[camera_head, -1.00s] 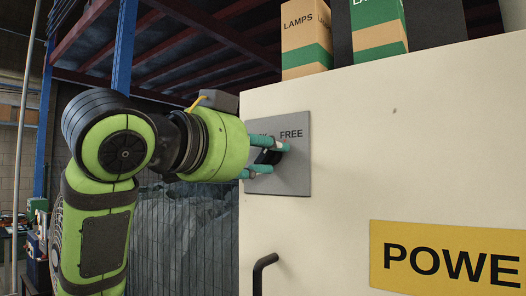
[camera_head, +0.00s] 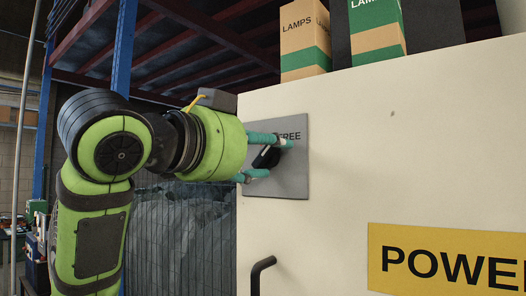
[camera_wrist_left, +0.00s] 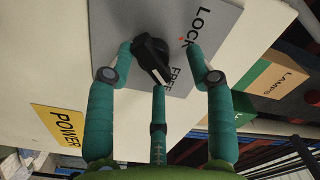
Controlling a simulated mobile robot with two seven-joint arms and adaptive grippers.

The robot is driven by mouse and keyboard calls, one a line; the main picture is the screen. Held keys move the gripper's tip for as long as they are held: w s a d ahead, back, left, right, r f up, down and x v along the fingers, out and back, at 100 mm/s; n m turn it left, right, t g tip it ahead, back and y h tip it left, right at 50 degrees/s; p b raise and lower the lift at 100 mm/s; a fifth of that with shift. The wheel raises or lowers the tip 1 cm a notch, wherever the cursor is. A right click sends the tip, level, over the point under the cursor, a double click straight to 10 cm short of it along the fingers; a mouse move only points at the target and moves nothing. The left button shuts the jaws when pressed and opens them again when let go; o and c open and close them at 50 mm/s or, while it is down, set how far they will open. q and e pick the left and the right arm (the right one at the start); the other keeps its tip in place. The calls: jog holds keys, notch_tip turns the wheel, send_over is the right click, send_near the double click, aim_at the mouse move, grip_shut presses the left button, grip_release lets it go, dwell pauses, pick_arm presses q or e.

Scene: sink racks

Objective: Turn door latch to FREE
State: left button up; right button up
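The door latch is a black knob (camera_head: 266,157) on a grey plate (camera_head: 292,182) fixed to the cream cabinet door. The plate carries the words LOCK and FREE. My left gripper (camera_head: 276,157) is at the plate with teal fingers spread around the knob. In the wrist view the left finger is close to the knob, the middle one just below it, the right one clearly apart. Contact is unclear. My right gripper is out of view.
A black door handle (camera_head: 260,272) juts out below the plate. A yellow POWER sign (camera_head: 440,258) is on the door. LAMPS boxes (camera_head: 304,40) stand on top of the cabinet. A blue rack post (camera_head: 124,45) and wire mesh are behind my arm.

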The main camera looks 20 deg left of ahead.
pick_arm(q)
jog(key=shift+a+f, duration=0.1)
jog(key=v, duration=1.2)
